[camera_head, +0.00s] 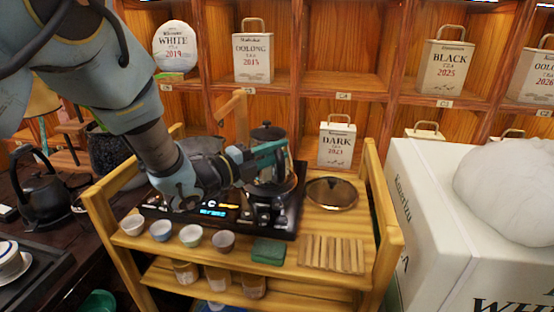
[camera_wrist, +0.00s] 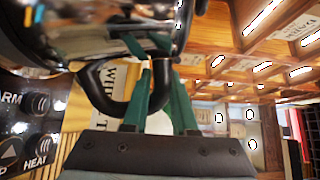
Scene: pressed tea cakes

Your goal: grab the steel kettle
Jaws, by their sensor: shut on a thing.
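The steel kettle (camera_head: 267,132) stands over the right part of the black electric stove (camera_head: 225,212) on the wooden cart. My gripper (camera_head: 270,153) reaches it from the left and partly covers its body in the head view. In the wrist view, the shiny kettle body (camera_wrist: 105,22) fills the top, with its black curved handle (camera_wrist: 98,95) below. The green fingers of my gripper (camera_wrist: 157,90) are shut on that handle. Whether the kettle rests on the stove or is slightly raised, I cannot tell.
Several small cups (camera_head: 190,235), a green cloth (camera_head: 269,251), wooden sticks (camera_head: 333,254) and a round lid-like disc (camera_head: 332,193) lie on the cart (camera_head: 390,235). A black kettle (camera_head: 42,192) stands at left. A white box (camera_head: 440,215) borders the cart at right; shelves stand behind.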

